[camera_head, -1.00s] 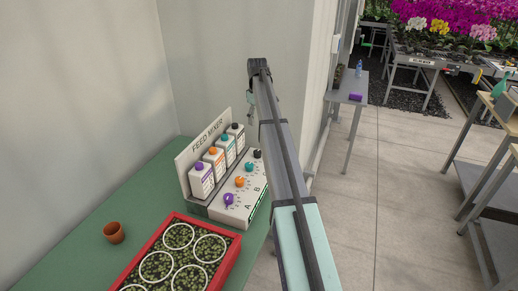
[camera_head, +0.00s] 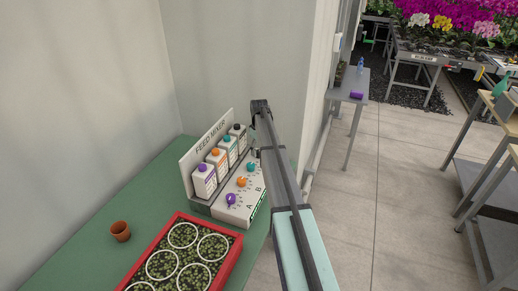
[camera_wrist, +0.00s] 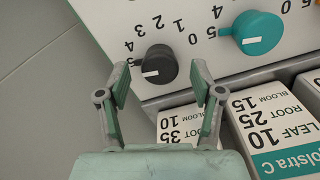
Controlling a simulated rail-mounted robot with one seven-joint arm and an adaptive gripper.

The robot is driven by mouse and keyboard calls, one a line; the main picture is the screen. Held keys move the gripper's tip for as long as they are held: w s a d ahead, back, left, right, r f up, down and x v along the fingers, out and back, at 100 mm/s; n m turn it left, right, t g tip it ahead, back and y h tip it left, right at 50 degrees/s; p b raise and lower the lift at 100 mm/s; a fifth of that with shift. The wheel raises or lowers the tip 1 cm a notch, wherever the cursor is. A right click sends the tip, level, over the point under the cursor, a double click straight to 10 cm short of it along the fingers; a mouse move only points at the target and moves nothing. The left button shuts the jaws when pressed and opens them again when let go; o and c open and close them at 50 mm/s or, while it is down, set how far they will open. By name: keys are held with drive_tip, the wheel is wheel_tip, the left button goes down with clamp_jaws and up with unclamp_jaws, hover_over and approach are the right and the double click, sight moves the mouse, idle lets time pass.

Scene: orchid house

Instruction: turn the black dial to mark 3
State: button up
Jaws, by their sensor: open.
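The black dial (camera_wrist: 160,65) sits on the white panel in the wrist view. Its white pointer line faces left, toward the picture's lower left, on the side of the higher numbers. The number ring around it reads upside down. My gripper (camera_wrist: 160,80) is open, with one finger left of the dial and one right of it, and a gap on both sides. I cannot tell how deep the fingertips reach. In the head view, the feed mixer (camera_head: 228,208) stands on the green bench, and my arm hides the black dial.
A teal dial (camera_wrist: 257,33) is close right of my right finger. White bottles (camera_wrist: 265,125) stand near the fingers' lower right. The red tray (camera_head: 232,262) of plants and a brown pot (camera_head: 120,231) are on the green bench (camera_head: 80,260).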

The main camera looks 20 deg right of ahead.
drive_tip(key=shift+f, duration=0.3)
drive_tip(key=c, duration=1.1)
drive_tip(key=shift+c, duration=0.2)
drive_tip(key=shift+m, duration=0.3)
drive_tip(key=m+b, duration=0.3)
drive_tip(key=m, duration=0.2)
drive_tip(key=shift+f, duration=0.1)
drive_tip(key=m+b, duration=0.1)
drive_tip(key=m, duration=0.5)
drive_tip(key=shift+m+b, duration=0.4)
